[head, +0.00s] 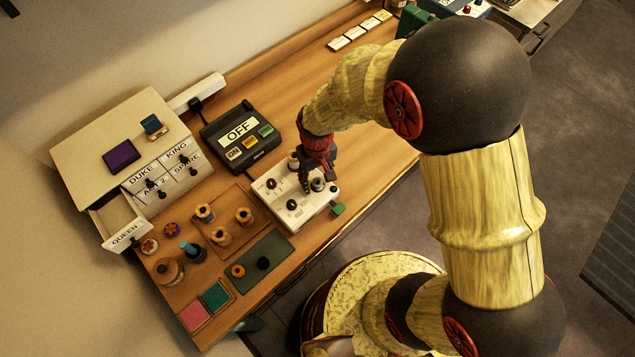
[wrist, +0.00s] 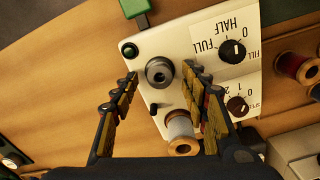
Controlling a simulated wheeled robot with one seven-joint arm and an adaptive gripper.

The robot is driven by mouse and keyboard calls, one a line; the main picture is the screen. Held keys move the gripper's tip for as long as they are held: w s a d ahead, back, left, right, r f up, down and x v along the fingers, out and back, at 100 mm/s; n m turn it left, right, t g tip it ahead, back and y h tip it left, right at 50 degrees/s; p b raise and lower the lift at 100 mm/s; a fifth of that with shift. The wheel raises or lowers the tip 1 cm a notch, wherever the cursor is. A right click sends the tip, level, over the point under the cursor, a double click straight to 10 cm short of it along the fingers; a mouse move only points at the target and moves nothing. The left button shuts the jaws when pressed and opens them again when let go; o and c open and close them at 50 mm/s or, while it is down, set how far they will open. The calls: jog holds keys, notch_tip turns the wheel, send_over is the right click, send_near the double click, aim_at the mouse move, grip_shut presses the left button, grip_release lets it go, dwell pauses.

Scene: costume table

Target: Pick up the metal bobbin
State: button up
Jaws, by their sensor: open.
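The metal bobbin (wrist: 159,72) is a grey round piece with a dark centre hole. It sits on the white control box (wrist: 180,45), near a green button (wrist: 128,50). In the head view the bobbin (head: 317,185) shows beside my fingers. My gripper (wrist: 160,75) is open, with one finger on each side of the bobbin in the wrist view. I cannot tell how far above it the fingertips are. In the head view my gripper (head: 306,183) hangs over the white box (head: 276,205).
A pale thread spool (wrist: 180,127) stands close by on the box, between the fingers' lower parts. A green block (head: 338,209) touches the box edge. Wooden spools (head: 205,213), an OFF panel (head: 238,133) and labelled drawers (head: 160,175) stand left.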

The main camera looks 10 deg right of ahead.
jog(key=shift+c, duration=0.9)
jog(key=c, duration=0.9)
jog(key=shift+r, duration=0.1)
